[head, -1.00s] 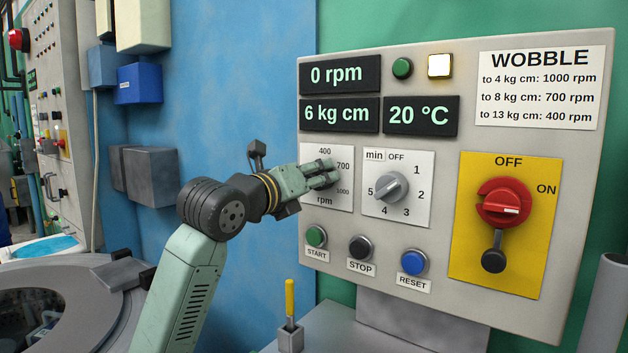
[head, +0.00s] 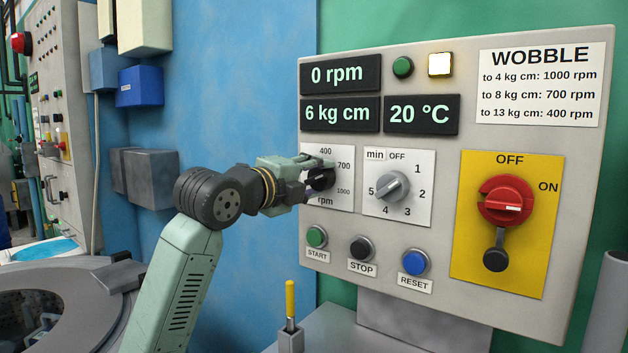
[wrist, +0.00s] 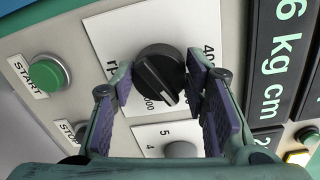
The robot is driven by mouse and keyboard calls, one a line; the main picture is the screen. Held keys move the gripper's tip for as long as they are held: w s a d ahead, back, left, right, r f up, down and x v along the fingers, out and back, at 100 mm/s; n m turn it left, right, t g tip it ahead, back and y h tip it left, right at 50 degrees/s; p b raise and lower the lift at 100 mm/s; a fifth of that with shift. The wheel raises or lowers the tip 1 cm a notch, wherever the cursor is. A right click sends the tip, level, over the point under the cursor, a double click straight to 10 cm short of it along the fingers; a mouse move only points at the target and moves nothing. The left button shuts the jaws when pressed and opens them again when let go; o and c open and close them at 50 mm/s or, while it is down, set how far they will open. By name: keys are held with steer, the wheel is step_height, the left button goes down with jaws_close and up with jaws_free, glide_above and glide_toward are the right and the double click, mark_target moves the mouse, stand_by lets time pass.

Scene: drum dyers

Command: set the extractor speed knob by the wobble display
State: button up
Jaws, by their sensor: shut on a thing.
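The wobble display (head: 337,114) reads 6 kg cm, and the rpm display (head: 338,74) above it reads 0 rpm. The black speed knob (head: 322,180) sits on a white plate marked 400, 700 and 1000; it also shows in the wrist view (wrist: 158,72). My gripper (head: 318,179) is shut on this knob, a finger on either side. In the wrist view, the knob's white line lies just beside the 1000 mark, and the 700 mark is hidden. The wobble chart (head: 540,84) gives 700 rpm for up to 8 kg cm.
The grey timer knob (head: 391,187) is close to the right of my gripper. Below are the START (head: 316,236), STOP (head: 361,247) and RESET (head: 415,262) buttons. A red switch (head: 506,202) is further right. A yellow-handled tool (head: 290,300) stands below the panel.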

steer(key=shift+n, duration=0.4)
steer(key=o, duration=1.2)
steer(key=shift+c, duration=0.2)
steer(key=v, duration=1.2)
